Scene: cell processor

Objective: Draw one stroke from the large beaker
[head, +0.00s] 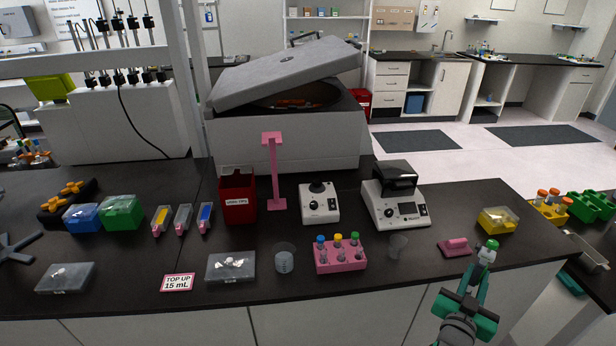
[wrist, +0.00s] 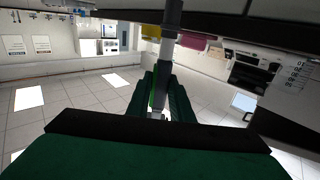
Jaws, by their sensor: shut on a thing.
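The large beaker (head: 284,262) is clear, holds pale liquid and stands upright near the bench's front edge, left of the pink tube rack. A smaller clear beaker (head: 397,248) stands right of the rack. My gripper (head: 474,287), green and black, is at the bench's front right, well right of both beakers. It is shut on a slim grey pipette-like tool (head: 485,258) with a green top. The tool's grey shaft also shows in the wrist view (wrist: 172,18), between the green fingers. Its lower end is hidden.
The pink rack (head: 340,262) with capped tubes stands between the beakers. A pink stand (head: 276,170), a small mixer (head: 319,203) and a red bin (head: 238,196) are behind. A pink block (head: 455,247) and a yellow box (head: 498,220) are near my gripper. A "TOP UP 15 mL" sign (head: 177,283) lies front left.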

